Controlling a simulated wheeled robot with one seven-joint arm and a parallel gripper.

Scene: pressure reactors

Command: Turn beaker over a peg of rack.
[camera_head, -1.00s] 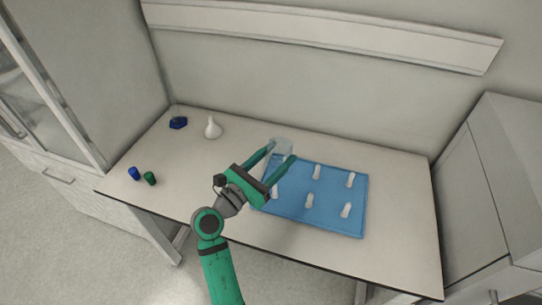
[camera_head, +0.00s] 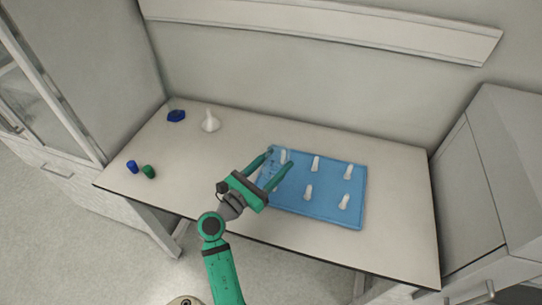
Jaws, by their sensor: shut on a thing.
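The rack is a blue board (camera_head: 325,213) with several white pegs, lying on the right half of the table. My gripper (camera_head: 280,158) reaches over the rack's left side, its fingers on either side of the clear beaker (camera_head: 277,163). The gripper is shut on the beaker. The glass is very faint against the blue, so its tilt and lower edge cannot be made out. The back-left peg (camera_head: 284,156) shows at the fingertips. I cannot tell whether the beaker is around this peg or in front of it. The other pegs look bare.
A white flask (camera_head: 210,121) and a dark blue object (camera_head: 176,116) stand at the back left of the table (camera_head: 200,165). Blue (camera_head: 132,167) and green (camera_head: 149,172) small pieces stand near its left edge. The wall is behind; a grey cabinet (camera_head: 480,190) is at right.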

